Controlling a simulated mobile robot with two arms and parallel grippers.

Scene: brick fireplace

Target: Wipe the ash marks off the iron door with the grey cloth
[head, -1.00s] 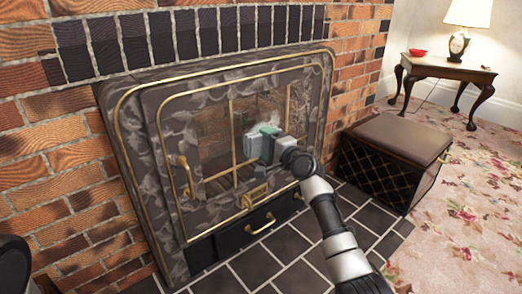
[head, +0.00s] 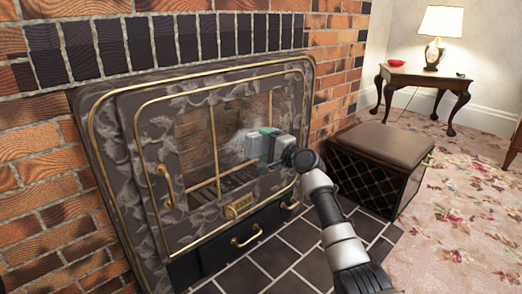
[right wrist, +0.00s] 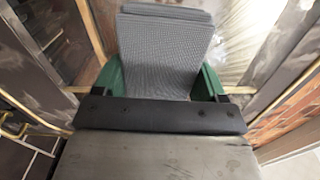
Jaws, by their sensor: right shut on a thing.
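The iron door (head: 152,125) is shut on the fireplace front, with a grey leaf-patterned frame, brass trim and a glass pane. Pale ash smears show on the glass near the cloth in the head view (head: 238,143) and right of the cloth in the right wrist view (right wrist: 245,30). My right gripper (head: 268,146) is shut on the grey cloth (head: 256,148), in front of the glass on its right side. In the right wrist view the folded cloth (right wrist: 165,50) sits between the green fingers; whether it touches the glass is unclear. My left gripper is not in view.
A brass handle (head: 166,186) sticks out at the door's left. A dark drawer (head: 228,245) with brass pulls lies below. A padded box seat (head: 385,143) stands to the right of the dark tiled hearth (head: 300,236). A side table (head: 425,75) with a lamp stands behind.

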